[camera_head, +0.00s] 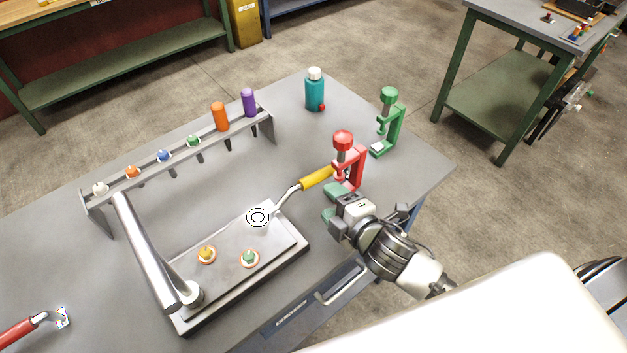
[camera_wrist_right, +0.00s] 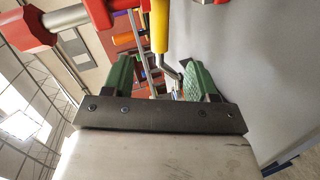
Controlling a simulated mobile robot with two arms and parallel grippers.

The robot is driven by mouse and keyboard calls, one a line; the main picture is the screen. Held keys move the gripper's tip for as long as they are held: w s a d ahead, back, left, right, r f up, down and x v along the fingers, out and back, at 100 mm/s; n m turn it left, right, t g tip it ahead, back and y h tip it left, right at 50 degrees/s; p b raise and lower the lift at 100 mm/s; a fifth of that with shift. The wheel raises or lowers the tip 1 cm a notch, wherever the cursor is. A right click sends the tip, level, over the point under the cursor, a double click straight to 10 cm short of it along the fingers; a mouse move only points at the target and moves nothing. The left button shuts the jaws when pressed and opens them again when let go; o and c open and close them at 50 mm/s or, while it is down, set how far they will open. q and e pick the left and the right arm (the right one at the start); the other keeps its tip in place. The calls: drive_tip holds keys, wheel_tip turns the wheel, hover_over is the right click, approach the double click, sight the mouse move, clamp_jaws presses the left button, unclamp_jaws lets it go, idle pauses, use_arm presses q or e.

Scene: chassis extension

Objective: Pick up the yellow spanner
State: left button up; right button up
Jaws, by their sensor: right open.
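The yellow spanner (camera_head: 317,177) has a yellow handle and a bent metal shank. Its ring end lies at the far right corner of the metal plate (camera_head: 225,250), and its handle points to the right, toward the red clamp. My right gripper (camera_head: 331,203) is just in front of the handle, with its green fingers apart and nothing between them. In the right wrist view, the handle (camera_wrist_right: 160,25) and shank show beyond and between the open fingers (camera_wrist_right: 160,76). My left gripper is in neither view.
A red clamp (camera_head: 354,160) stands close to the handle's end, with a green clamp (camera_head: 394,122) behind it. A teal bottle (camera_head: 315,92) and a rack (camera_head: 180,165) with several tools stand farther back. A metal lever (camera_head: 145,245) rises from the plate. A red-handled tool (camera_head: 20,332) lies at left.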

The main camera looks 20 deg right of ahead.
sight(308, 184)
drive_tip(key=shift+w+a+r+n+y, duration=0.15)
drive_tip(key=shift+w+n+y, duration=0.15)
drive_tip(key=shift+n, duration=0.3)
drive_tip(key=shift+w+a, duration=0.15)
drive_tip(key=shift+w, duration=0.1)
drive_tip(key=p+x, duration=0.1)
drive_tip(key=x, duration=0.3)
drive_tip(key=shift+w+a, duration=0.2)
drive_tip(key=shift+w, duration=0.15)
drive_tip(key=shift+f+p+x, duration=0.2)
drive_tip(key=shift+p+x, duration=0.1)
drive_tip(key=shift+x, duration=1.1)
drive_tip(key=shift+f+p+x, duration=0.15)
drive_tip(key=shift+p+x, duration=0.1)
drive_tip(key=shift+x, duration=1.1)
drive_tip(key=shift+s, duration=0.2)
drive_tip(key=shift+c, duration=0.9)
clamp_jaws()
